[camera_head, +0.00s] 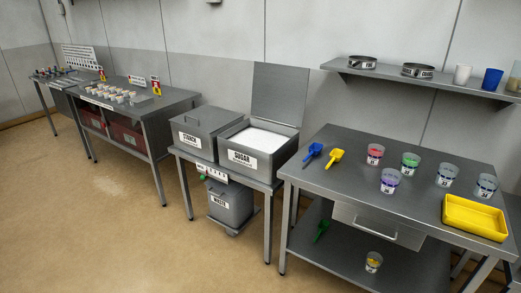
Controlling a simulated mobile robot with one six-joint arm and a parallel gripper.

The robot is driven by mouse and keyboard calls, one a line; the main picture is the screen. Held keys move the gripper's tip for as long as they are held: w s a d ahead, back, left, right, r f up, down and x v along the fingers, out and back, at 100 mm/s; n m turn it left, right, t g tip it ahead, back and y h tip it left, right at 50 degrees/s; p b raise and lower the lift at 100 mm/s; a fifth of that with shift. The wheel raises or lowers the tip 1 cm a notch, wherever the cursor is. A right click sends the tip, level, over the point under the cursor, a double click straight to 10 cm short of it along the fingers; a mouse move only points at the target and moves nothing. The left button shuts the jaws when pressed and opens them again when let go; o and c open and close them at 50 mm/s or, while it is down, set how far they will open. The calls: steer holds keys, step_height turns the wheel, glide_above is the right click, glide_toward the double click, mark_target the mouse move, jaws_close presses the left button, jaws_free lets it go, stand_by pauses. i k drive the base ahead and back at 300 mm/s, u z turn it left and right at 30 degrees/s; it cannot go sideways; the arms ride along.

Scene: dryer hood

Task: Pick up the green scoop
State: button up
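The green scoop (322,231) lies on the lower shelf (340,262) of the right-hand metal table, near its left end, under the tabletop. It looks dark in the shade, and its exact pose is hard to tell. A blue scoop (313,152) and a yellow scoop (335,158) lie on the tabletop above, near its left end. My gripper is not in view.
The right-hand table (330,180) holds several labelled cups and a yellow tray (474,217); a drawer (377,226) hangs beneath. Another cup (373,262) stands on the lower shelf. Starch (205,125) and open sugar bins (251,155) stand left. The floor (120,230) in front is clear.

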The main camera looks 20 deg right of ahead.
mark_target(323, 226)
steer(key=u, duration=0.4)
steer(key=i, duration=1.9)
steer(key=z, duration=0.8)
steer(key=i, duration=0.55)
steer(key=z, duration=0.2)
